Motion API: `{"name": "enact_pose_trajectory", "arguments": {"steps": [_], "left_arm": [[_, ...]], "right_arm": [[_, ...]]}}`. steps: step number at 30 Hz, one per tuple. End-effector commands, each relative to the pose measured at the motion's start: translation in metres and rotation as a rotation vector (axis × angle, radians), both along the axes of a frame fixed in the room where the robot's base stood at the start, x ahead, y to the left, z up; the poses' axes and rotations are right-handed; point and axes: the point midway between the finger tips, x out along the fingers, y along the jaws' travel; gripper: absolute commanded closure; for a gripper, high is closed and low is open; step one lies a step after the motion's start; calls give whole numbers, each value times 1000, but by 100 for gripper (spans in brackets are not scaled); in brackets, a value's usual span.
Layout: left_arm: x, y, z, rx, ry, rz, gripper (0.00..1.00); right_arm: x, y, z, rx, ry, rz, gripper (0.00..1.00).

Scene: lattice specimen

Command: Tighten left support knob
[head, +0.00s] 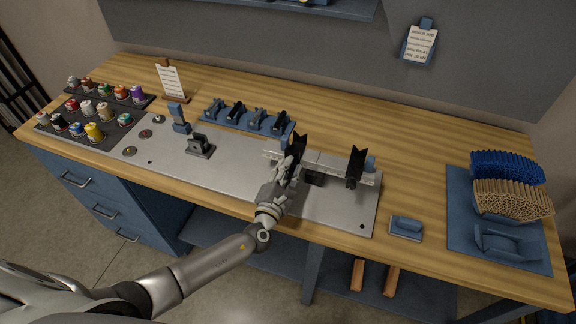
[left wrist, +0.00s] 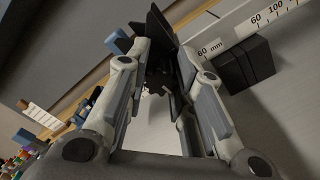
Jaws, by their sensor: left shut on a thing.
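The left support (head: 299,147) is a black V-shaped holder on a grey rail with a scale (head: 320,162). My left gripper (head: 286,168) reaches it from the front, low at its near side. In the left wrist view the black left support (left wrist: 158,28) rises beyond the fingers. The left gripper (left wrist: 160,80) is shut on the dark left support knob (left wrist: 158,76), which its fingers largely hide. In the head view the knob is hidden behind the gripper. The right support (head: 356,163) stands apart, farther right on the rail. My right gripper is not in view.
A black block (left wrist: 245,66) sits by the rail, close to the right finger. The metal plate (head: 235,172) is mostly bare left of the gripper. A blue rack of clamps (head: 250,121), spools (head: 94,132) and a blue tray (head: 497,232) stand around it.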

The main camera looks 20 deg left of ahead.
Motion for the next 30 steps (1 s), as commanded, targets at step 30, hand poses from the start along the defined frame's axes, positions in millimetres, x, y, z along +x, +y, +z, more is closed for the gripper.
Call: {"name": "enact_pose_trajectory", "arguments": {"steps": [30], "left_arm": [[-1, 1, -2, 502, -11, -1, 100]], "right_arm": [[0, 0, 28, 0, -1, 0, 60]]}}
